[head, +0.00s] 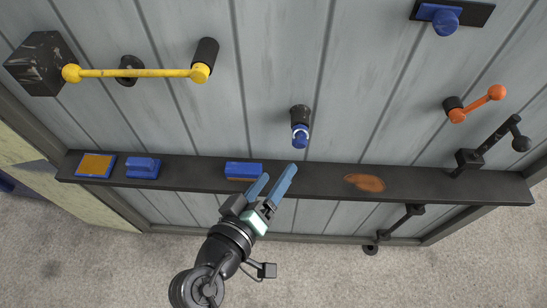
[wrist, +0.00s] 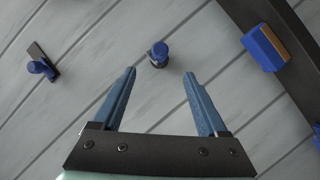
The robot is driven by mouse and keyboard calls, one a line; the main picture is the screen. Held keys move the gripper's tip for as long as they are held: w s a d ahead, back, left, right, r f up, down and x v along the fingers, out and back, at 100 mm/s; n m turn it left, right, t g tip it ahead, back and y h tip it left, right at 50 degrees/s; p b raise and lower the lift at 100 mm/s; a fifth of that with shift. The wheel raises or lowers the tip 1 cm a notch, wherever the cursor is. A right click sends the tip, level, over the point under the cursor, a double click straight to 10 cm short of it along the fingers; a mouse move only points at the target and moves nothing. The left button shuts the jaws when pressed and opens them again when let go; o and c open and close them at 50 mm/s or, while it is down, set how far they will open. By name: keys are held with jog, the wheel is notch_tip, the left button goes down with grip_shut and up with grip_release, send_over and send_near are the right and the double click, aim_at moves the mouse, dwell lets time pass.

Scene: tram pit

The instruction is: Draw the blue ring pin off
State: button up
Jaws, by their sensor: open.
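A small blue pin (head: 300,136) with a pale band sits at the end of a short black socket (head: 300,113) on the grey panel, above the dark ledge. In the wrist view the blue pin (wrist: 159,50) shows just beyond the gap between my fingertips; its ring shape is too small to make out. My gripper (head: 278,174) is open and empty, with its two blue fingers pointing up toward the pin from below and left. In the wrist view my gripper (wrist: 160,74) has its fingers spread wide, and neither touches the pin.
A dark ledge (head: 320,179) carries several blue blocks, one (head: 244,168) close to my fingers, and an orange-brown patch (head: 364,183). A yellow bar (head: 135,73) is upper left. A blue knob (head: 445,22), an orange lever (head: 480,105) and a black crank (head: 490,145) are at right.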

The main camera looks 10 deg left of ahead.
aim_at(297, 145)
jog(key=p+x, duration=0.2)
jog(key=x, duration=1.1)
jog(key=shift+c, duration=0.3)
grip_shut()
dwell(0.6)
